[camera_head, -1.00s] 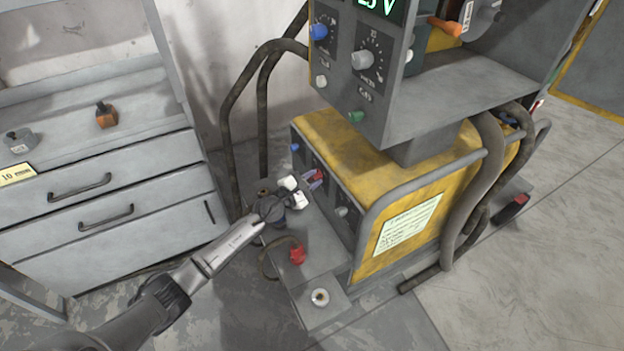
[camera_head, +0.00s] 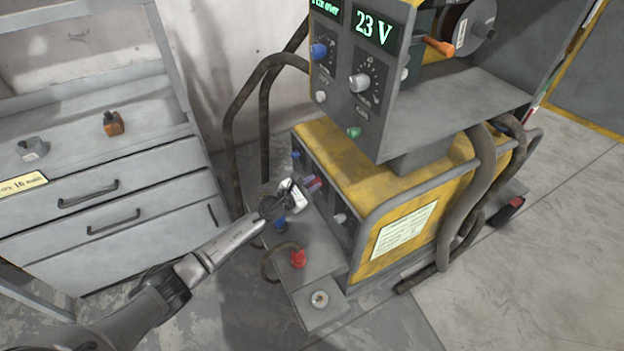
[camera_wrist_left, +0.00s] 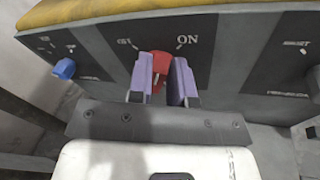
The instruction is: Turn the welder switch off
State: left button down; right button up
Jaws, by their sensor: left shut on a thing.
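The yellow welder (camera_head: 345,150) stands on a grey cart, its dark front panel facing my left arm. In the left wrist view the red welder switch (camera_wrist_left: 161,62) sits on this panel, below and between the OFF label (camera_wrist_left: 124,42) on the left and the ON label (camera_wrist_left: 187,41) on the right. My left gripper (camera_wrist_left: 163,82) has one purple fingertip on each side of the switch and is shut on it. The gripper (camera_head: 313,185) also shows in the head view, where it mostly hides the switch. My right gripper is not in view.
A blue knob (camera_wrist_left: 64,68) is left of the switch. Above the welder is a grey control box (camera_head: 365,85) with a 23 V display. A red clamp (camera_head: 298,259) lies on the cart ledge. Thick hoses (camera_head: 487,170) hang at the right. Grey drawers (camera_head: 110,195) stand left.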

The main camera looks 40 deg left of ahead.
pick_arm(q)
jog(key=shift+w+a+n+g+h+p, duration=0.15)
jog(key=shift+a+n+g+h+p, duration=0.55)
jog(key=shift+n, duration=1.1)
jog(key=shift+w+n+g+h+p, duration=0.15)
jog(key=shift+n+g+h+p, duration=0.2)
jog(key=shift+n+p, duration=1.1)
jog(key=shift+w+a+n+g+h+p, duration=0.15)
jog(key=shift+a+n+g+h+p, duration=0.3)
jog(key=shift+n, duration=1.7)
jog(key=shift+d, duration=0.1)
jog(key=c, duration=1.1)
grip_release()
jog(key=shift+o, duration=0.2)
jog(key=shift+s, duration=0.1)
